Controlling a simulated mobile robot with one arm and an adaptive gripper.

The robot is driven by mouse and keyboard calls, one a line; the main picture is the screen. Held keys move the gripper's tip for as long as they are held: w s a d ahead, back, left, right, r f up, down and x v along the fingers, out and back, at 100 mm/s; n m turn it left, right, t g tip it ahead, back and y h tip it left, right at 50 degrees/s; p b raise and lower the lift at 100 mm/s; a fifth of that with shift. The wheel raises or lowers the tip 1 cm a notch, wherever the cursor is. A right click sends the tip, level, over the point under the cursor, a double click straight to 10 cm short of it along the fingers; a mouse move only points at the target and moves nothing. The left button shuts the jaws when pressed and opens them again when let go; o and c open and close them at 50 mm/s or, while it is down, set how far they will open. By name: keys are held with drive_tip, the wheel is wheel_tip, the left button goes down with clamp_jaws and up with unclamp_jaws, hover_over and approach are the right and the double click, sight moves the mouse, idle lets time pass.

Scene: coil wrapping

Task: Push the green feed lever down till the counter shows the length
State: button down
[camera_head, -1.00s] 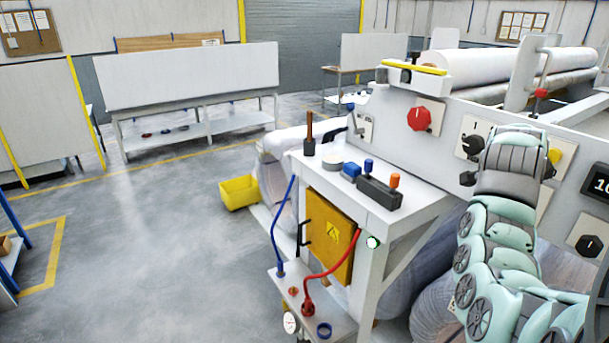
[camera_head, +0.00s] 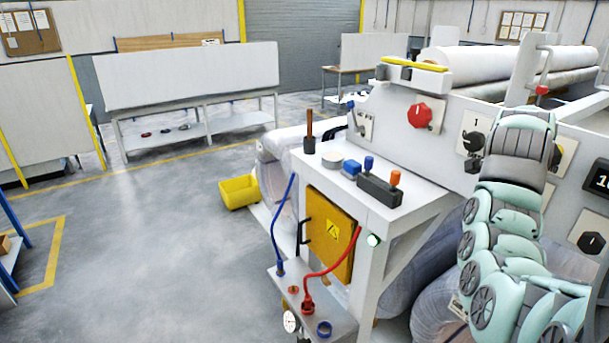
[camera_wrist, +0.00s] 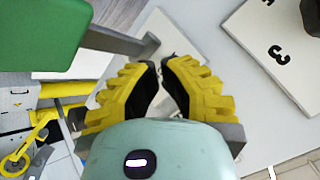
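The green feed lever's handle (camera_wrist: 45,32) fills the upper left of the wrist view, with a grey bar (camera_wrist: 118,40) running right from it. My gripper (camera_wrist: 161,68) has yellow fingers with black pads. Its tips are drawn nearly together with nothing seen between them, just below the bar's end; I cannot tell whether they touch it. In the head view the lever and fingers are hidden behind my arm. The counter (camera_head: 602,182) is a dark display at the right edge, cut off, with only a leading 1 readable.
In the wrist view a dial plate marked 3 (camera_wrist: 282,54) is at the upper right. In the head view the machine panel holds a red knob (camera_head: 420,115) and black dials. A white stand (camera_head: 430,196) with small levers is left of my arm. Open floor lies further left.

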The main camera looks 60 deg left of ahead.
drive_tip(key=shift+a, duration=0.1)
wheel_tip(320, 180, up, 5)
drive_tip(key=shift+w+b, duration=0.15)
drive_tip(key=shift+b, duration=0.65)
idle(0.6)
